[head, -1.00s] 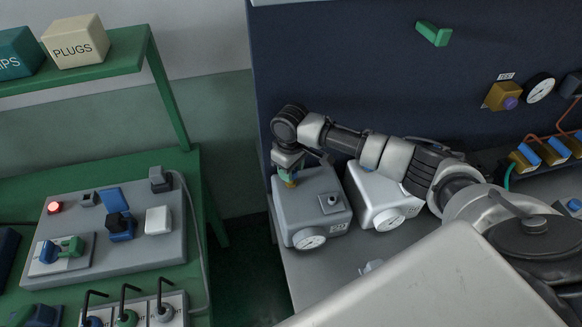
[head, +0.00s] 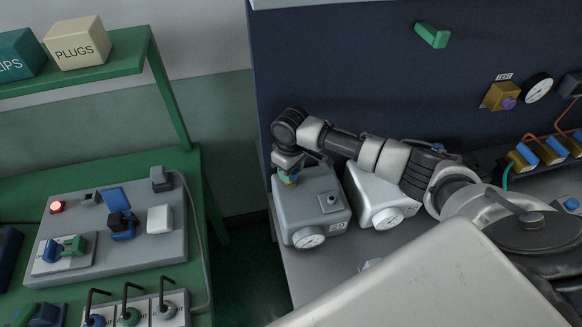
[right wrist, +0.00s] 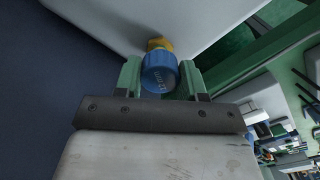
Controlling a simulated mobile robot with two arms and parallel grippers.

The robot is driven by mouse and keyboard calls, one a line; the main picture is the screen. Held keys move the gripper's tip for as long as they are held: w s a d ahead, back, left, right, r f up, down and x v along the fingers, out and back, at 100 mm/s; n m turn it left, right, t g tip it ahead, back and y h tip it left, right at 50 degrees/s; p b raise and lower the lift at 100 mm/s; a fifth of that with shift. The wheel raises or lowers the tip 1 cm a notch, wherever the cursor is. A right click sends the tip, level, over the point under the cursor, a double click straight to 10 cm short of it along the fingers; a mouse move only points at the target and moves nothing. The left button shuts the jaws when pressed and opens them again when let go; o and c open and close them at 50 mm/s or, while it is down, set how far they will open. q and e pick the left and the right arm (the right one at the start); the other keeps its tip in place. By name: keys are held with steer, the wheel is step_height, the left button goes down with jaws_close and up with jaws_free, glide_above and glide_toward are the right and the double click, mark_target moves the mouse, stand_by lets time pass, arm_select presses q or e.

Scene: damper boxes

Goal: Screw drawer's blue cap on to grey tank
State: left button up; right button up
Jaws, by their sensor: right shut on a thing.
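The grey tank (head: 312,205), a box with a round white dial on its front, stands on the grey bench. My right gripper (head: 288,176) reaches down over its back left corner. In the right wrist view my right gripper (right wrist: 159,80) has green fingers on either side of the blue cap (right wrist: 160,72) and is shut on it. The cap sits against a yellow hex fitting (right wrist: 158,44) on the tank; whether the threads are engaged cannot be told. My left gripper is not in view.
A white tank (head: 376,194) with a dial stands close to the right of the grey tank. A green table (head: 190,165) with a grey panel (head: 175,245) is at left. A dark wall panel (head: 330,60) rises behind. A gap separates table and bench.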

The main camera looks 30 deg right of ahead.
steer(key=shift+f+p, duration=0.3)
steer(key=shift+f, duration=0.35)
stand_by(0.9)
steer(key=shift+f+p, duration=0.35)
steer(key=shift+p, duration=0.05)
stand_by(1.2)
steer(key=o, duration=1)
steer(key=shift+c, duration=0.6)
steer(key=shift+c, duration=1)
steer(key=shift+p, duration=0.3)
